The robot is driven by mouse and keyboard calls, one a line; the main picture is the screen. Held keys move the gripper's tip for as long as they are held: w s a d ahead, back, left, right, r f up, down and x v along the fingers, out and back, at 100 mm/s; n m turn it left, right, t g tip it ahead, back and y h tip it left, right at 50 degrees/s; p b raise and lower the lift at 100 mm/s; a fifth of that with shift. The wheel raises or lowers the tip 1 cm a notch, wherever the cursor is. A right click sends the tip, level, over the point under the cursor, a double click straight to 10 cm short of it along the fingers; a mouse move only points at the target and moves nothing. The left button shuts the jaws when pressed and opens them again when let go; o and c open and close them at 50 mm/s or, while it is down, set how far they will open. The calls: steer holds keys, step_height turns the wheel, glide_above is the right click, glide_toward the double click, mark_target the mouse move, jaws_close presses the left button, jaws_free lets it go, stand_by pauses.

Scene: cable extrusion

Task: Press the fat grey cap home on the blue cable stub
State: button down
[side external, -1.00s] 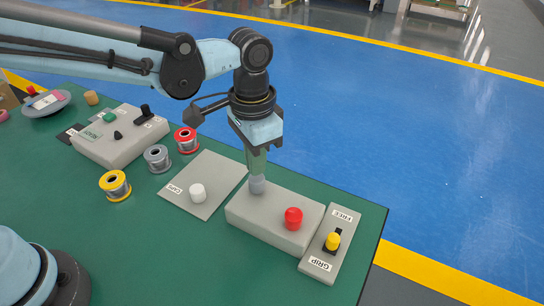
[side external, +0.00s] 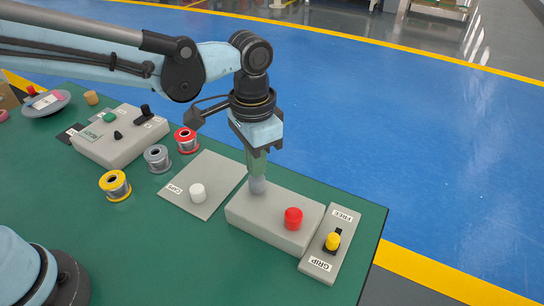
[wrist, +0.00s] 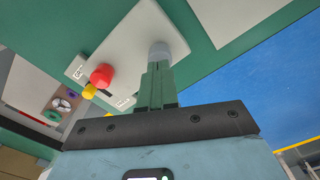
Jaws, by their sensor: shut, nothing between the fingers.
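The fat grey cap (side external: 258,186) stands on the far left end of the light grey block (side external: 262,216). It also shows in the wrist view (wrist: 159,49). My gripper (side external: 258,174) points down with its green fingers shut and empty. Its fingertips are right at the top of the cap, apparently touching it. The wrist view shows the shut fingers (wrist: 157,66) against the cap. The blue cable stub is not visible. How far down the cap sits cannot be told.
A red cap (side external: 293,218) is on the same block. A yellow-knobbed switch panel (side external: 333,242) stands at its right. A white cap (side external: 198,192) is on the grey plate (side external: 212,170). Wire spools (side external: 115,186) and a control box (side external: 120,140) stand further left.

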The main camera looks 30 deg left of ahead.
steer(key=shift+f, duration=1.1)
stand_by(1.0)
steer(key=shift+r, duration=3.55)
steer(key=shift+a, duration=0.2)
steer(key=s+a+n+t, duration=0.3)
steer(key=a, duration=0.7)
steer(key=s+a+f+n+t, duration=0.1)
steer(key=s+a+n+t, duration=0.2)
steer(key=a, duration=0.7)
steer(key=shift+s+t, duration=0.55)
steer(key=shift+t, duration=0.05)
steer(key=shift+f, duration=0.1)
